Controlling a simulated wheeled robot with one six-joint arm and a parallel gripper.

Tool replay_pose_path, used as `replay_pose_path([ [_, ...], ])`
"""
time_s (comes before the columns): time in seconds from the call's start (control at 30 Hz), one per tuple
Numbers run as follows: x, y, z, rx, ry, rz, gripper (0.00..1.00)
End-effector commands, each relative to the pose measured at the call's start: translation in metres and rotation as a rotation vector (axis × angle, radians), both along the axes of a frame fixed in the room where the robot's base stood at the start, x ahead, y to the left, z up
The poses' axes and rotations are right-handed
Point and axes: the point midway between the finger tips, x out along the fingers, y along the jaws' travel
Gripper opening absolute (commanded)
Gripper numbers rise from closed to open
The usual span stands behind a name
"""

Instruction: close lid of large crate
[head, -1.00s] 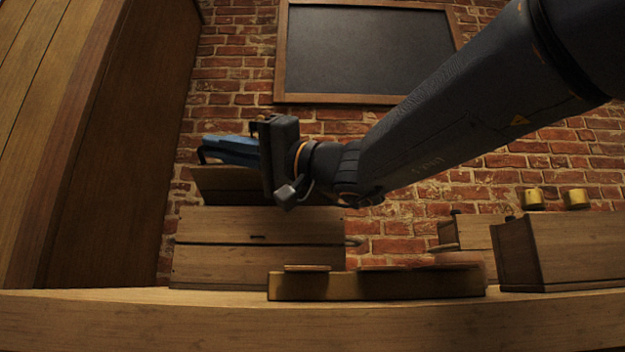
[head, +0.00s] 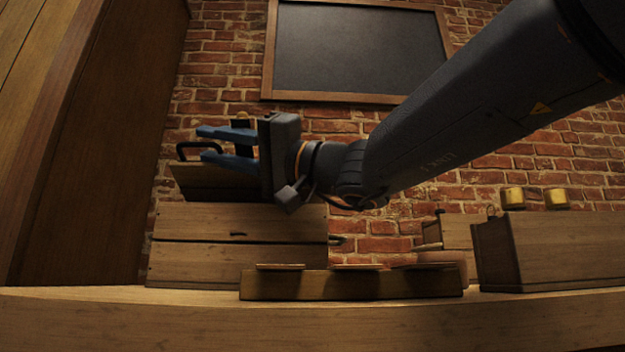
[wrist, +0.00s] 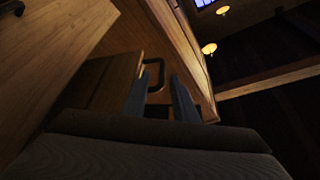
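The large crate (head: 190,265) is the wooden box at the left of the shelf in the head view. Its lid (head: 215,178) stands raised at the back, with a dark handle (head: 187,147) at its top edge. My gripper (head: 203,144) is at the lid's upper edge, its two blue fingers spread apart and pointing left. In the wrist view the lid's panel (wrist: 103,88) is on the left, and the handle (wrist: 158,66) shows between and just beyond the fingertips of my gripper (wrist: 157,75). I cannot tell whether the fingers touch it.
A low wooden rack (head: 350,284) stands in front of the crate. Another wooden box (head: 560,250) is at the right, with brass-coloured cylinders (head: 513,198) behind it. A tall wooden panel (head: 95,150) closes off the left side. A blackboard (head: 360,50) hangs on the brick wall.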

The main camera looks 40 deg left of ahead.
Motion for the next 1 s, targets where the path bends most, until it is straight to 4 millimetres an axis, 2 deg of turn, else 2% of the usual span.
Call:
replay_pose_path([
  [0.3,-0.004,-0.028,-0.012,0.001,0.001,0.019,0.26],
  [0.7,0.001,-0.036,-0.015,0.001,0.001,0.013,0.26],
  [0.73,0.001,-0.036,-0.015,0.001,0.001,0.013,0.25],
  [0.87,0.000,-0.036,-0.015,-0.001,0.001,0.014,0.03],
  [0.9,0.000,-0.036,-0.015,-0.002,0.001,0.013,0.00],
  [1.0,0.002,-0.037,-0.016,-0.006,0.000,0.010,0.00],
])
